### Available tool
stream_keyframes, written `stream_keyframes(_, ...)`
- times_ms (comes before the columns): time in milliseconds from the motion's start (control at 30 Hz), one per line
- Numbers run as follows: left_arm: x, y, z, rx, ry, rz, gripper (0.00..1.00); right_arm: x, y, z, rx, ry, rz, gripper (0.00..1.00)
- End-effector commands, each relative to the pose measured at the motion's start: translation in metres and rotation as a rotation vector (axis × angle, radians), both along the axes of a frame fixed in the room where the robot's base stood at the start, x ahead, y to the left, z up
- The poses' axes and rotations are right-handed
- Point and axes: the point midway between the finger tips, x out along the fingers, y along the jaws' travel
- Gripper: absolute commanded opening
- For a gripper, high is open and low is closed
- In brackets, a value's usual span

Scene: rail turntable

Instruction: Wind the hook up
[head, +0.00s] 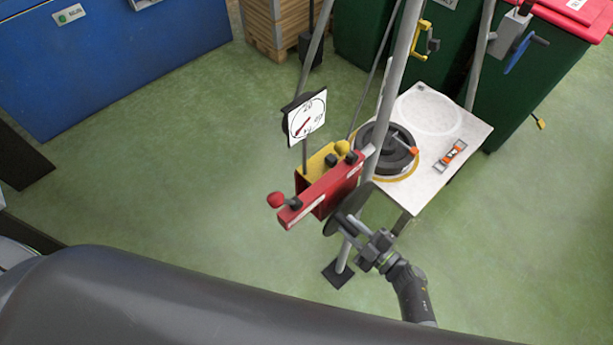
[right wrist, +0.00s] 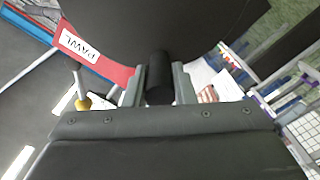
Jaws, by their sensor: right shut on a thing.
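My right gripper (head: 358,238) is shut on the dark round handle (right wrist: 159,72) of a black winch wheel (head: 345,209). The wheel also fills the top of the right wrist view (right wrist: 160,25). It sits beside a red winch housing (head: 325,190) on a grey tripod leg. A red ball knob (head: 276,199) sticks out at the housing's left end. A red part in the right wrist view bears the label PAWL (right wrist: 80,45). A black disc-shaped weight (head: 388,150) with an orange-tipped part lies on a white table. I cannot make out the hook clearly. My left gripper is not in view.
A white dial (head: 306,118) with a red pointer stands above the winch. The white table (head: 470,122) carries an orange spirit level (head: 453,155). Green bins and a wooden crate (head: 268,30) stand behind, a blue chest (head: 110,70) at left. Green floor at left is clear.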

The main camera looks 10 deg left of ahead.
Motion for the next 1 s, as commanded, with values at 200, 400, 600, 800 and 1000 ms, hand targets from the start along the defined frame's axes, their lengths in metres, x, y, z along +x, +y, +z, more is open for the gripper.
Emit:
stream_keyframes(200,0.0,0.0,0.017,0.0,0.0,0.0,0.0,0.012,-0.006,0.015,0.082,0.111,-0.001,0.0)
stream_keyframes(400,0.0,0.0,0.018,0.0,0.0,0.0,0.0,0.014,-0.007,0.015,0.106,0.144,-0.003,0.0)
stream_keyframes(600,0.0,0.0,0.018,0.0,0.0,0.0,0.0,0.014,-0.007,0.015,0.105,0.143,-0.003,0.29)
stream_keyframes(800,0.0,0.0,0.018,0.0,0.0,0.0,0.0,0.012,-0.007,0.013,0.103,0.146,-0.002,0.55)
stream_keyframes(1000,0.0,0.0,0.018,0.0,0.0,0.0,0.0,0.011,-0.007,0.012,0.102,0.149,-0.001,0.55)
